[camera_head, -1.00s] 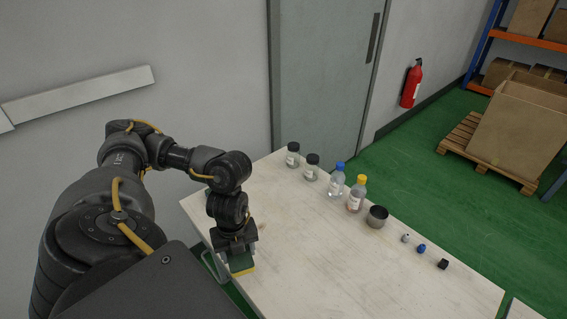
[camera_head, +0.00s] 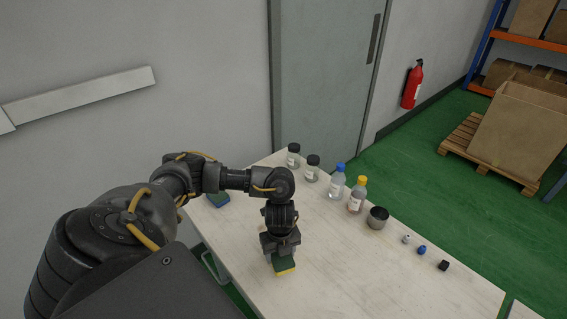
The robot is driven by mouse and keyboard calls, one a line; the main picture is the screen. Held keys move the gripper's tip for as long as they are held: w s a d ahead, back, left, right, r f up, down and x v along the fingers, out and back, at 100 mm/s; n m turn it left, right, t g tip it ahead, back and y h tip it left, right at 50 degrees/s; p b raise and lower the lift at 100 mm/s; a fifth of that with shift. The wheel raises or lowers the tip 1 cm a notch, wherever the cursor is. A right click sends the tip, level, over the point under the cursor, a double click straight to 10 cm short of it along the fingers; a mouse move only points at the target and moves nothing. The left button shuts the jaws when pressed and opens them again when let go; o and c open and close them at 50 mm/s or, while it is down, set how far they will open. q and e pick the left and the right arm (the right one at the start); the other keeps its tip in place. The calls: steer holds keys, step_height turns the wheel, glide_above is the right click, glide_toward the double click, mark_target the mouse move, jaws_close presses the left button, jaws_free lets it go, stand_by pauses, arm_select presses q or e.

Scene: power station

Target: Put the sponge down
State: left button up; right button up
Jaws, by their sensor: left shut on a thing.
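The sponge (camera_head: 285,265), green on top with a yellow lower edge, is under my left gripper (camera_head: 282,257) in the head view. My left gripper points down and is shut on it, hiding part of its top. The sponge is over the near-middle part of the pale table (camera_head: 355,275). I cannot tell whether it touches the tabletop. My right gripper is not in view.
A blue-green block (camera_head: 217,201) lies near the table's left edge, partly behind my arm. Along the far edge stand jars (camera_head: 312,170), bottles (camera_head: 337,182), a dark metal cup (camera_head: 377,217) and small caps (camera_head: 421,250). The table's middle is clear.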

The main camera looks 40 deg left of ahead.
mark_target(284, 259)
arm_select(q)
steer(key=shift+w+d+f, duration=0.3)
steer(key=shift+w+f, duration=0.25)
steer(key=shift+f, duration=0.2)
steer(key=shift+f+b, duration=0.35)
steer(key=shift+f, duration=1.05)
steer(key=shift+a+f, duration=0.1)
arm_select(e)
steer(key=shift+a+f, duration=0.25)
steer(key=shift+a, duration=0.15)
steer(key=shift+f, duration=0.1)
arm_select(q)
steer(key=o, duration=0.9)
steer(key=shift+f, duration=0.15)
steer(key=shift+o, duration=0.2)
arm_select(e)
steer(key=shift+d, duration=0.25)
